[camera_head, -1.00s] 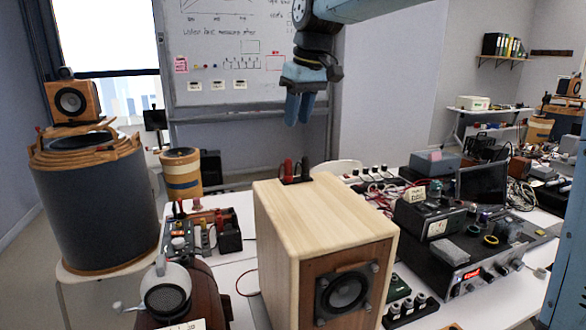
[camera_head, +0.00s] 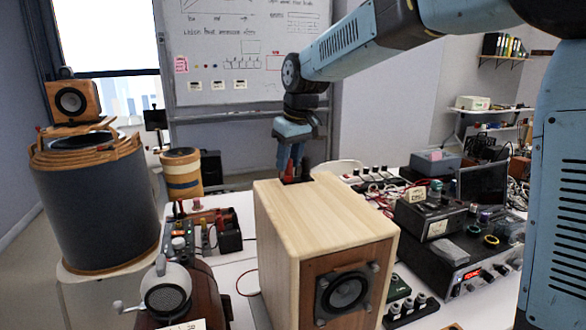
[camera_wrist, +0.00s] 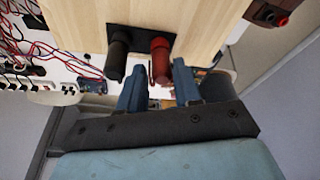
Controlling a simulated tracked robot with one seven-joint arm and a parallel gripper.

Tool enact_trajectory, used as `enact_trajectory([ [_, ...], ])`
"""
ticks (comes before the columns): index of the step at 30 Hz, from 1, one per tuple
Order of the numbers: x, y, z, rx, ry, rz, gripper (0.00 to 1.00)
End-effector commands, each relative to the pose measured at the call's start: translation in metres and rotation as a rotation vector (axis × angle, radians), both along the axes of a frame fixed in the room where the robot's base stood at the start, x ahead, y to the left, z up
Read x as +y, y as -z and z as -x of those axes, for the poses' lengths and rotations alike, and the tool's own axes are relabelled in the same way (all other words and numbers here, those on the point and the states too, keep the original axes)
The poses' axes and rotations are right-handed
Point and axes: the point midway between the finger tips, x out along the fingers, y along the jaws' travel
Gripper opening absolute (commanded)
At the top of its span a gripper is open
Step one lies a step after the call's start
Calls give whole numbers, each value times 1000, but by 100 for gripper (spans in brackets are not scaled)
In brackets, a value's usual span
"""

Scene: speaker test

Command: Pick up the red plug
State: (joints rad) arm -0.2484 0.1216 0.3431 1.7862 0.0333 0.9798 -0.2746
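The red plug (camera_wrist: 160,58) stands out from a dark plate on the back of the wooden speaker box (camera_head: 320,212), beside a black plug (camera_wrist: 118,52). My gripper (camera_wrist: 158,72) is open. In the wrist view its two blue fingertips lie on either side of the red plug's end, with gaps showing; I cannot tell how deep the plug reaches between them. In the head view my gripper (camera_head: 290,156) is just above and behind the box's far edge, and the red plug (camera_head: 289,172) shows small, partly hidden by the fingers.
A black instrument with dials (camera_head: 460,262) and a small meter stand right of the box. A power strip and cables lie behind to the right. A large wire-wound coil (camera_head: 98,215) stands at left. A whiteboard (camera_head: 235,60) is behind my arm.

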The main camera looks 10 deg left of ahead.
Motion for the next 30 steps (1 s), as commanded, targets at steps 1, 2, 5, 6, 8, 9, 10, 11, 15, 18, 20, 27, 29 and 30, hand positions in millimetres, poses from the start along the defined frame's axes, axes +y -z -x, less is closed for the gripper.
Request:
enact_trajectory([
  [1,1,4,-1,1,0,1,33],
  [2,1,5,-1,0,0,0,33],
  [5,1,6,-1,-1,0,-1,33],
  [6,1,6,-1,-1,0,-1,33],
  [8,1,6,-1,-1,0,-1,33],
  [9,1,6,-1,-1,0,-1,33],
  [10,1,6,-1,-1,0,-1,32],
  [11,1,6,-1,-1,0,-1,30],
  [15,1,6,-1,-1,0,-1,16],
  [18,1,6,-1,0,1,-1,7],
  [20,1,6,-1,0,1,-1,1],
  [27,0,6,-2,-1,1,0,0],
  [29,0,6,-2,-1,1,0,0],
  [30,0,6,-2,-1,1,0,0],
])
